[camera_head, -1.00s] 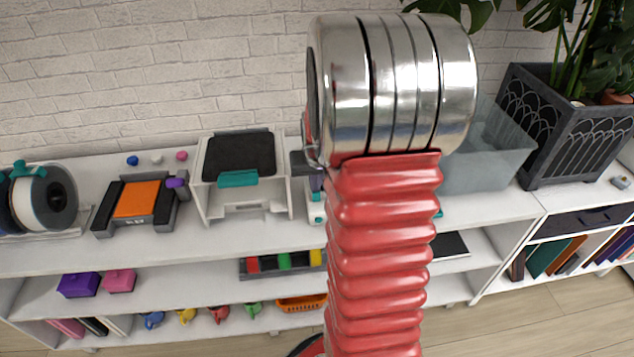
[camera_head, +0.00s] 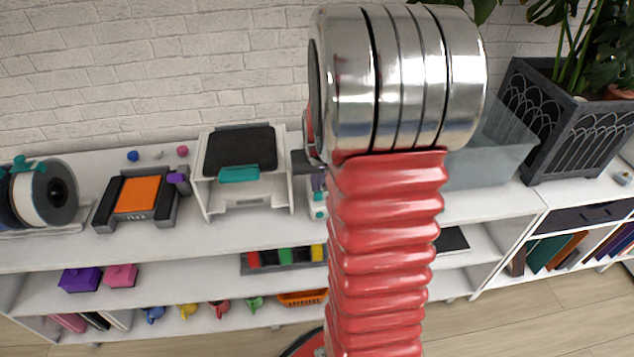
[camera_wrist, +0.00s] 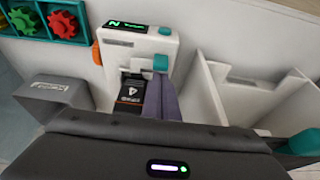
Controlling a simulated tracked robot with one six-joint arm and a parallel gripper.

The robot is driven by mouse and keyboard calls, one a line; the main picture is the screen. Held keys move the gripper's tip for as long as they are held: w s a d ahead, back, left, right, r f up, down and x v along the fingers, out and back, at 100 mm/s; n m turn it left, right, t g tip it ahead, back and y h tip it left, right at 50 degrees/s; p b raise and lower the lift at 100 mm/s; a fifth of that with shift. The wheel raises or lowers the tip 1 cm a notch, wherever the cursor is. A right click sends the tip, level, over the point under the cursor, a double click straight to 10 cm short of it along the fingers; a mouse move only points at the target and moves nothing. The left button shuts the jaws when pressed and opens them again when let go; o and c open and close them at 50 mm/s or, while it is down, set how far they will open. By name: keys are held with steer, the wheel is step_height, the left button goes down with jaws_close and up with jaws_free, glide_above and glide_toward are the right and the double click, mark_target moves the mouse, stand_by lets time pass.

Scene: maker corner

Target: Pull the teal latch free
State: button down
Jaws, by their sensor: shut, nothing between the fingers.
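A white device (camera_wrist: 182,42) with a small lit screen stands on the shelf in the wrist view. A teal latch-like piece (camera_wrist: 160,62) is on its front, beside a dark slot with a label. My gripper (camera_wrist: 161,82) is shut and empty, its purple-grey fingers ending just below the teal piece in the picture. I cannot tell whether they touch it. In the head view my arm hides most of this device; only a narrow white and teal strip (camera_head: 319,212) shows below my gripper (camera_head: 318,182).
A white box-like machine (camera_head: 205,190) with a teal flap (camera_head: 238,175) stands close beside the device. An orange-topped black unit (camera_head: 137,195) and a spool (camera_head: 62,192) are farther left. A translucent bin (camera_head: 490,160) and a planter (camera_head: 570,130) are at right.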

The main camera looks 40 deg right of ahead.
steer(key=w+d, duration=0.2)
steer(key=shift+w+r, duration=0.15)
steer(key=shift+w, duration=0.15)
steer(key=v, duration=1)
steer(key=shift+r, duration=0.1)
steer(key=s+a+r+n, duration=0.2)
steer(key=s+a, duration=0.2)
steer(key=a, duration=0.5)
steer(key=s+a+r+n+t+y, duration=0.1)
steer(key=s+a+r+n, duration=0.1)
steer(key=a, duration=0.8)
steer(key=s+a+r+n+t+y, duration=0.1)
steer(key=s+a+r+n, duration=0.1)
steer(key=s+a+r, duration=0.2)
steer(key=s+a, duration=0.3)
steer(key=a, duration=0.3)
steer(key=shift+a+n, duration=0.25)
steer(key=shift+n, duration=0.15)
